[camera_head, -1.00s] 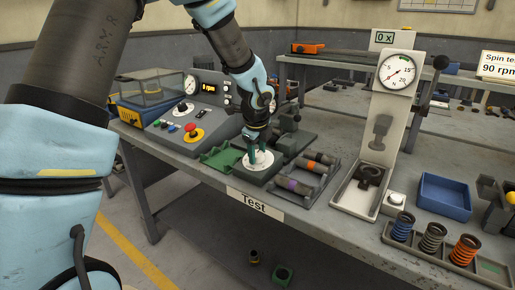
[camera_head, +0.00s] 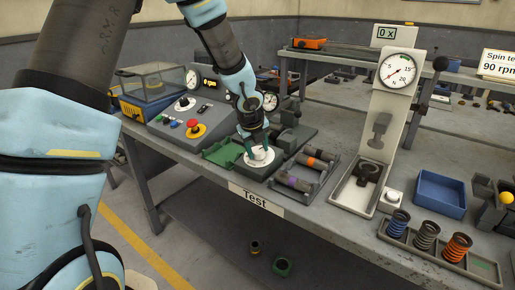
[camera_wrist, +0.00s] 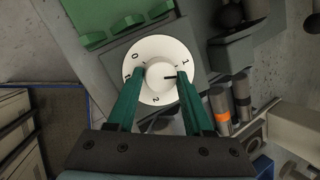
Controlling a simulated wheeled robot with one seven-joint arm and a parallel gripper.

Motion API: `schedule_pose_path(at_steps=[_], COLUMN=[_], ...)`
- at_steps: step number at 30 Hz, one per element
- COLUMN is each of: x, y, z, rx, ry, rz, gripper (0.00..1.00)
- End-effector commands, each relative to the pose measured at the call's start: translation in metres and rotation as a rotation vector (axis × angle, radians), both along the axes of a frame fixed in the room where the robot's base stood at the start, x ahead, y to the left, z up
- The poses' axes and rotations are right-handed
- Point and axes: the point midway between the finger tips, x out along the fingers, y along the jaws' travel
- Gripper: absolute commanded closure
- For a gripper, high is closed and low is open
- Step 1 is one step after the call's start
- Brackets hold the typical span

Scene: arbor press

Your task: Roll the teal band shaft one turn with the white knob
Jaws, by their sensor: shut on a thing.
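The white knob (camera_wrist: 160,76) sits in the middle of a white dial marked 0 to 3 in the wrist view. Its black mark points right, a little below the 1. My gripper (camera_wrist: 161,82) has its green fingers on either side of the knob and is shut on it. In the head view, my gripper (camera_head: 258,148) reaches down to the white dial (camera_head: 261,158) on a dark block. I cannot make out a teal band on any shaft; the arm and fixture hide part of that area.
Right of the dial, a rack (camera_head: 316,190) holds shafts with purple (camera_head: 293,182) and orange (camera_head: 313,162) bands. A green tray (camera_head: 222,153) lies left, beside a control panel with a red button (camera_head: 194,126). The arbor press (camera_head: 381,130) stands farther right.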

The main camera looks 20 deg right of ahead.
Motion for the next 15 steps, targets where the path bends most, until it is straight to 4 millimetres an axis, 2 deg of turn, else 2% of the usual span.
schedule_pose_path(at_steps=[8,9,15], x=[0.0007,0.0007,0.0004], y=[-0.0011,-0.0011,-0.0006], z=[0.0011,0.001,0.0005], rx=[-0.003,-0.003,-0.001], ry=[-0.002,-0.002,-0.001], rz=[0.001,0.001,0.001], gripper=[1.0,0.44,0.21])
